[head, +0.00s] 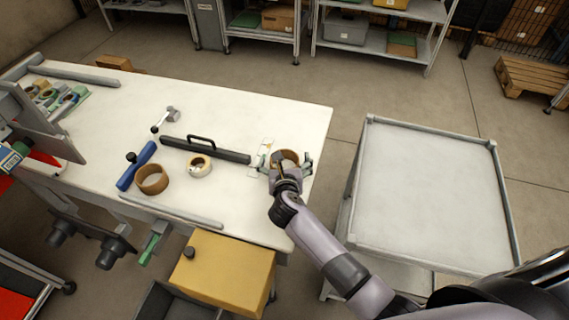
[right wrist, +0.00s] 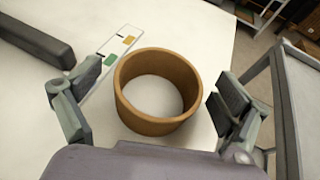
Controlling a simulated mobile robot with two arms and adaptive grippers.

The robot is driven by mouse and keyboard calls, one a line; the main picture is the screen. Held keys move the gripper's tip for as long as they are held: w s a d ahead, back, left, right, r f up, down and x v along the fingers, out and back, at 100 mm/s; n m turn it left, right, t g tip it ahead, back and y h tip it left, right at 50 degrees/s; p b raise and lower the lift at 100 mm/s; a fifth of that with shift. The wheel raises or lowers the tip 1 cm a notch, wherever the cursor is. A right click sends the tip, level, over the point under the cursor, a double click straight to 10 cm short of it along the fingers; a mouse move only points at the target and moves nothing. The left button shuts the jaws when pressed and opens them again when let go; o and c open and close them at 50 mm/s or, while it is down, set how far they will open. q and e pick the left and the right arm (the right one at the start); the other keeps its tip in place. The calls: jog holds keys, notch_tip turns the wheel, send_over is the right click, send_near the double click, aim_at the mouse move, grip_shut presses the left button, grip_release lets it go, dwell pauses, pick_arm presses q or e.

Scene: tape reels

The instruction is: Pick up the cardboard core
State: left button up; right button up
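A brown cardboard core (head: 291,154), a plain open ring, stands on its edge face near the right end of the white table. In the right wrist view the core (right wrist: 152,125) sits between the two spread fingers, with gaps on both sides. My right gripper (head: 285,164) is open around it and partly hides it in the head view. A second brown ring (head: 151,184) lies farther left on the table. My left gripper is not in view.
A cream tape roll (head: 199,165), a dark bar with a handle (head: 205,149) and a blue tool (head: 136,167) lie left of the core. A card with coloured marks (right wrist: 108,60) lies beside it. A grey cart (head: 430,185) stands right of the table.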

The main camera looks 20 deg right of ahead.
jog(key=c, duration=1.2)
